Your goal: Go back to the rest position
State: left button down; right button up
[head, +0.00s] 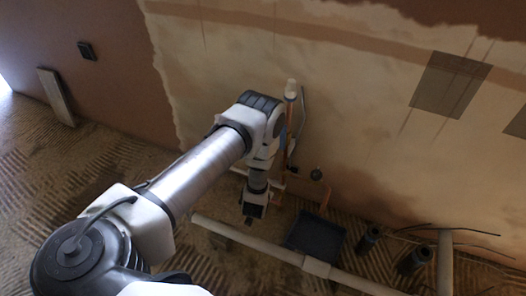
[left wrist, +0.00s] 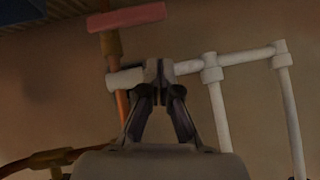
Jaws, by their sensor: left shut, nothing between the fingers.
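My left arm comes in from the left in the head view and reaches toward the plastered wall. My left gripper (head: 252,212) hangs at its end, fingers pointing down, in front of the pipes. In the left wrist view the left gripper (left wrist: 160,88) has its fingers together and nothing held between them. The fingertips overlap a white pipe (left wrist: 188,67) in the picture; I cannot tell whether they touch it. My right gripper is in neither view.
A red handle (left wrist: 126,17) sits above a copper pipe (left wrist: 122,104). In the head view, a dark tray (head: 316,236), a pale floor pipe (head: 255,243) and dark cylinders (head: 415,260) lie below the wall. A board (head: 56,97) leans at left. Ridged floor at left is clear.

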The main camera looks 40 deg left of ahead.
pick_arm(q)
jog(key=a+p+v, duration=0.1)
jog(key=p+v, duration=0.2)
jog(key=v, duration=0.6)
jog(key=shift+s+a+r, duration=0.15)
jog(key=shift+s+r, duration=0.3)
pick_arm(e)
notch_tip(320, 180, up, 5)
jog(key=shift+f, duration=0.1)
